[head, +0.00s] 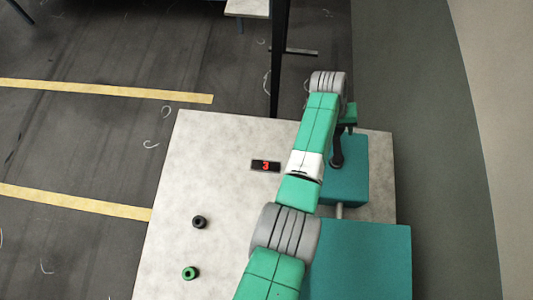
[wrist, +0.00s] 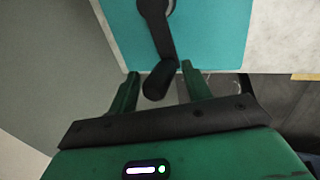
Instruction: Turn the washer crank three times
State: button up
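The washer crank is a dark arm with a rounded knob, mounted on a teal box (head: 350,180). In the head view the crank (head: 337,150) stands at the right side of the table, partly hidden by my arm. In the wrist view the crank (wrist: 158,28) comes down from its pivot at the top, with its knob (wrist: 158,80) between my green fingers. My gripper (wrist: 160,72) is open around the knob, with a clear gap on the left; the right fingertip is close to the knob, and contact there cannot be told. A small display (head: 265,166) shows a red 3.
The pale table (head: 200,150) is mostly bare on the left. A black ring-shaped part (head: 199,222) and a green one (head: 190,273) lie there. A larger teal box (head: 360,260) stands at the front right. A dark post (head: 279,60) rises at the back edge.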

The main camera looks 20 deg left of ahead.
jog(key=shift+s+a+r, duration=0.1)
jog(key=shift+a+r, duration=0.05)
notch_tip(320, 180, up, 8)
jog(key=p, duration=0.7)
jog(key=shift+r+p, duration=0.25)
jog(key=shift+p, duration=0.15)
jog(key=shift+f, duration=0.2)
